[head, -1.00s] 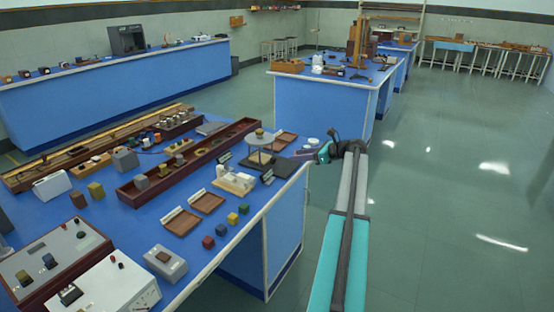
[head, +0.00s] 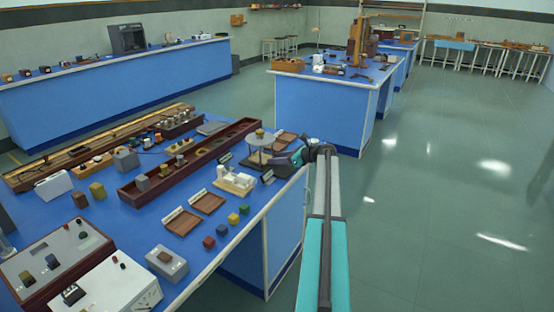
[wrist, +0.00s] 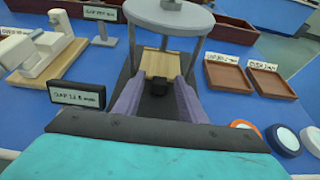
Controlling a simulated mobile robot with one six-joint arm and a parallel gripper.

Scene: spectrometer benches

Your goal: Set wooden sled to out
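The wooden sled (wrist: 164,62) is a pale wood block on a dark base beneath a round grey platform on thin posts, at the center of the wrist view. A small black knob (wrist: 159,86) shows at its near side. My gripper (wrist: 158,98) is open, with one finger on each side of the knob. I cannot tell whether the fingers touch it. In the head view my gripper (head: 285,163) is at the bench's right edge, beside the grey round platform (head: 261,139). The sled is not clear in the head view.
A black label sign (wrist: 77,95) stands close left of my gripper. Left of it is a cream apparatus (wrist: 36,52). Two brown trays (wrist: 229,77) lie to the right, with round discs (wrist: 281,140) nearer. Open floor (head: 430,220) lies right of the bench.

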